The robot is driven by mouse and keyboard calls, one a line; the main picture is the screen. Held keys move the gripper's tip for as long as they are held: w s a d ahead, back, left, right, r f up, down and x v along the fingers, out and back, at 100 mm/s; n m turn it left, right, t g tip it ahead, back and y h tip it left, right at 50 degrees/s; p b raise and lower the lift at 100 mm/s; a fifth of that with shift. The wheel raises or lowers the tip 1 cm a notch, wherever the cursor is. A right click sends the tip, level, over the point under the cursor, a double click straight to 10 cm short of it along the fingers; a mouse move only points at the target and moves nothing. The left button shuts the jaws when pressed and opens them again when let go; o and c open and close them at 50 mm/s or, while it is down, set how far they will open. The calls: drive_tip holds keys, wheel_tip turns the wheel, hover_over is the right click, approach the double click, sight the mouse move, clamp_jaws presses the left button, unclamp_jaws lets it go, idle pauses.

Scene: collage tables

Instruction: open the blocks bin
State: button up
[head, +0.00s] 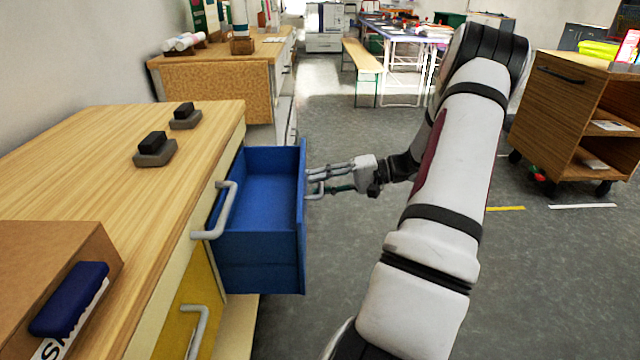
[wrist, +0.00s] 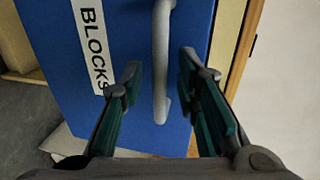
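The blocks bin (head: 262,250) is a blue drawer, pulled well out of the wooden cabinet, and its visible inside looks empty. In the wrist view its blue front (wrist: 190,25) carries a white BLOCKS label (wrist: 92,40) and a grey bar handle (wrist: 160,50). My gripper (head: 314,181) is at the outer face of the bin's front. In the wrist view my gripper (wrist: 160,75) is open, with one finger on each side of the handle and gaps between the fingers and the bar. The exact depth of the fingertips against the handle is hard to tell.
The wooden cabinet top (head: 90,165) holds two dark blocks on grey bases and a cardboard box (head: 45,255) with a blue eraser. A yellow bin (head: 190,300) sits below and left. A wheeled wooden cart (head: 560,110) stands right.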

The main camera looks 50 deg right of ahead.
drive_tip(key=v, duration=1.1)
drive_tip(key=shift+s, duration=0.25)
drive_tip(key=shift+d, duration=0.15)
